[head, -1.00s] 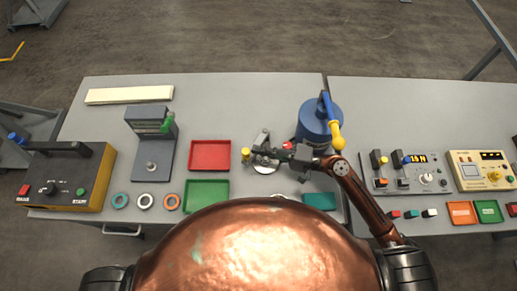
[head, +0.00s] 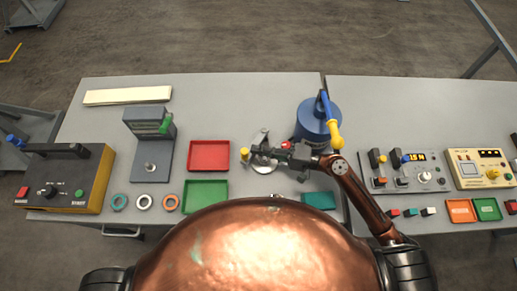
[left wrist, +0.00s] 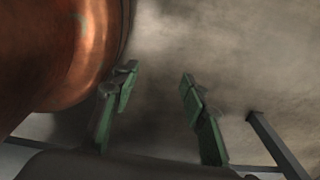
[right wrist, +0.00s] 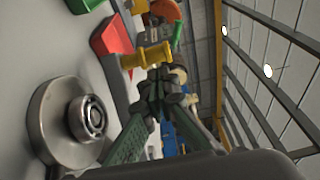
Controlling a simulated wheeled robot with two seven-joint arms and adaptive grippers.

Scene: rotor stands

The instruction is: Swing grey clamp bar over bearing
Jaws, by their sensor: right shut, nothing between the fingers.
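In the head view a round metal rotor stand (head: 262,166) sits near the front of the left table. In the right wrist view its bearing (right wrist: 92,117) is a shiny ring on the round metal base (right wrist: 48,125), with its face uncovered. A yellow knob (right wrist: 147,55) stands just beyond my right fingertips; it also shows in the head view (head: 245,153). My right gripper (head: 258,153) is shut and empty, above the stand and beside the bearing. I cannot clearly tell the grey clamp bar from the fingers. My left gripper (left wrist: 152,85) is open and empty, away from the stand.
A red tray (head: 210,143) and a green tray (head: 187,195) lie left of the stand. A blue cylinder press (head: 310,128) with a yellow-ended handle stands close to my right arm. A teal tray (head: 319,201) lies at the front. The table behind the red tray is clear.

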